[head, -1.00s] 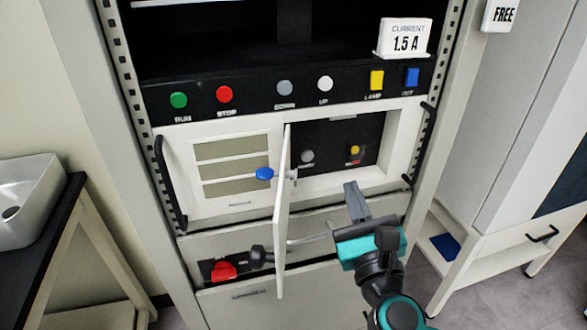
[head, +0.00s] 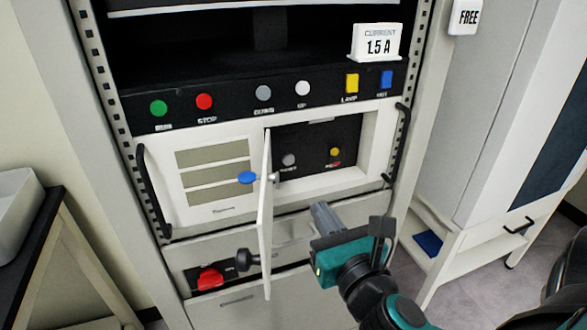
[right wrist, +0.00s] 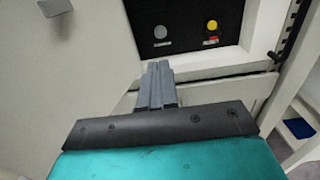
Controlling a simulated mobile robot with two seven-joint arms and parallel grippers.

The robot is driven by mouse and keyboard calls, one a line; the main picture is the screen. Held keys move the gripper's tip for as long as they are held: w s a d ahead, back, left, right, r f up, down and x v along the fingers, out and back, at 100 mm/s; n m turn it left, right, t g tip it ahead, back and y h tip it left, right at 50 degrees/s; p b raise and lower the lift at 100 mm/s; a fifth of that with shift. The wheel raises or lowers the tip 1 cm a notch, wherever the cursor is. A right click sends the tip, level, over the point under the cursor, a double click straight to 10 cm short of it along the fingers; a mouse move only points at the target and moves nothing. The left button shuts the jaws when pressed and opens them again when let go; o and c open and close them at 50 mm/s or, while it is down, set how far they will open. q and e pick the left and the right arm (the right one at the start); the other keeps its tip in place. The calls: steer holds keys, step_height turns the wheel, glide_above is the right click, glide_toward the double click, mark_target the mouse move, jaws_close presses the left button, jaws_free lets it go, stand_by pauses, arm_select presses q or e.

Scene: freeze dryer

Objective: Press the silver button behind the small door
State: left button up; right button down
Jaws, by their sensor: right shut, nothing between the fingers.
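My right gripper (head: 321,208) is shut and empty, below and in front of the recess, to the right of the door and apart from the buttons. My left gripper is not in view.
A row above has green (head: 158,108), red (head: 204,102), grey, white, yellow and blue controls. Black handles (head: 154,190) flank the panel. A red switch (head: 210,278) sits low left. A white cabinet (head: 480,120) stands at right, a basin (head: 18,212) at left.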

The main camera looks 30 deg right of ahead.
mark_target(289, 159)
steer(key=p+x, duration=0.1)
steer(key=x, duration=1.2)
steer(key=shift+w+d, duration=0.15)
steer(key=shift+w, duration=0.15)
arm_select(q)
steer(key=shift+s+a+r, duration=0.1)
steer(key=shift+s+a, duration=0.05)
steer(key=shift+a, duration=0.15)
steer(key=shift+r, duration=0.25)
arm_select(e)
steer(key=shift+w+d+r+p, duration=0.2)
steer(key=shift+w+p, duration=0.2)
steer(key=shift+p, duration=0.25)
steer(key=shift+w, duration=0.15)
steer(key=shift+d, duration=0.1)
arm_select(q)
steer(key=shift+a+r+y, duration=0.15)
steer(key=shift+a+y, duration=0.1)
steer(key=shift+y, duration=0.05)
arm_select(e)
steer(key=shift+r, duration=0.1)
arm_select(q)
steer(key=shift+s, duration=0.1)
